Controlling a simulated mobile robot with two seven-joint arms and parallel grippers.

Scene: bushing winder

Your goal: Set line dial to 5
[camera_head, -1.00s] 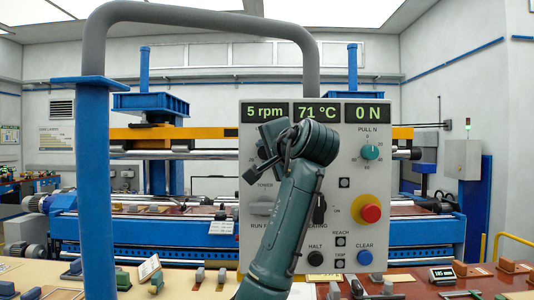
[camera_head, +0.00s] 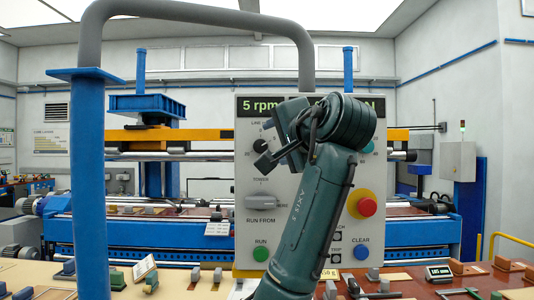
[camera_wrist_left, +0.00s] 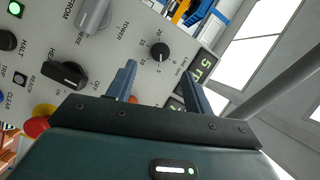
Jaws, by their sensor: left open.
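The line dial (camera_head: 260,145) is a small black round knob near the upper left of the grey control panel (camera_head: 245,180), under the display (camera_head: 263,106) reading 5 rpm. In the left wrist view the dial (camera_wrist_left: 159,52) has a printed scale around it; its pointer is too small to read surely. My left gripper (camera_head: 272,140) is open and empty, just in front of the panel beside the dial. In the left wrist view its two fingers (camera_wrist_left: 158,70) stand apart with the dial between and beyond their tips, with no clear contact. My right gripper is not in view.
Below the dial are the grey run-from selector (camera_head: 262,202) and green RUN button (camera_head: 260,253). A red stop button (camera_head: 366,207) and blue CLEAR button (camera_head: 361,252) sit to the right. My left arm hides the panel's middle. A blue post (camera_head: 88,180) stands left.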

